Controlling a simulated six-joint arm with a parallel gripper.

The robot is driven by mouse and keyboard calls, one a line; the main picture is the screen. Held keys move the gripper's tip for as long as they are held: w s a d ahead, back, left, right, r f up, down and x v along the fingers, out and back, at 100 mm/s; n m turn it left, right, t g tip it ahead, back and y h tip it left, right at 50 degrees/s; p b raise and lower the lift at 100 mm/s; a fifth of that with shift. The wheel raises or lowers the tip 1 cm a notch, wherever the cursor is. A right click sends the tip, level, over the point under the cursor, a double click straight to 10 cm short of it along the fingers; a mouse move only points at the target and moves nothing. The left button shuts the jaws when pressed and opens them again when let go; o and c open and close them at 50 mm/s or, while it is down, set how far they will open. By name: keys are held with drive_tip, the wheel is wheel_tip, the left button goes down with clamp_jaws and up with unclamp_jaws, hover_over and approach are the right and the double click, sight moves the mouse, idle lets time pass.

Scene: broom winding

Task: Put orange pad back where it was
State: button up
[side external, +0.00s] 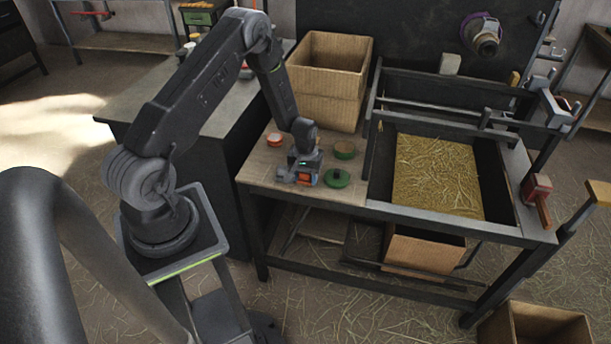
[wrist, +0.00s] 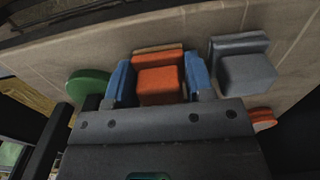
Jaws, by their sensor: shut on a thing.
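The orange pad (wrist: 160,85) is between the two blue fingers of my gripper (wrist: 159,74) in the wrist view, with a finger at each side. My gripper is shut on it. In the side external view my gripper (side external: 304,172) is low over the left part of the bench, and the orange pad (side external: 305,181) shows only as a small patch. I cannot tell whether the pad touches the bench top. A grey pad (wrist: 246,70) of similar shape is just right of it in the wrist view; it shows left of my gripper in the side external view (side external: 285,176).
A green round lid (side external: 337,178) lies close beside my gripper. A cardboard box (side external: 325,100) stands at the bench's back. A straw-filled tray (side external: 437,175) is to the right.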

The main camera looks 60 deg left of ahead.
drive_tip(key=o, duration=0.8)
drive_tip(key=shift+f, duration=0.1)
drive_tip(key=shift+o, duration=0.2)
wheel_tip(320, 180, up, 13)
drive_tip(key=s+d+r+m+t, duration=0.1)
drive_tip(key=s+d+r+m, duration=0.1)
drive_tip(key=d+r, duration=0.55)
drive_tip(key=s+d+r+m+t, duration=0.2)
drive_tip(key=d+r, duration=0.2)
drive_tip(key=r, duration=0.7)
drive_tip(key=s+d+r+m+t, duration=0.1)
drive_tip(key=s+d+r+m, duration=0.1)
drive_tip(key=s+d+r, duration=0.2)
drive_tip(key=s+d+r+m+t, duration=0.1)
drive_tip(key=s+d+r+m, duration=0.2)
drive_tip(key=s, duration=0.8)
drive_tip(key=shift+d+r+t, duration=0.3)
drive_tip(key=shift+d+r, duration=0.5)
drive_tip(key=shift+d, duration=0.15)
drive_tip(key=shift+s, duration=0.1)
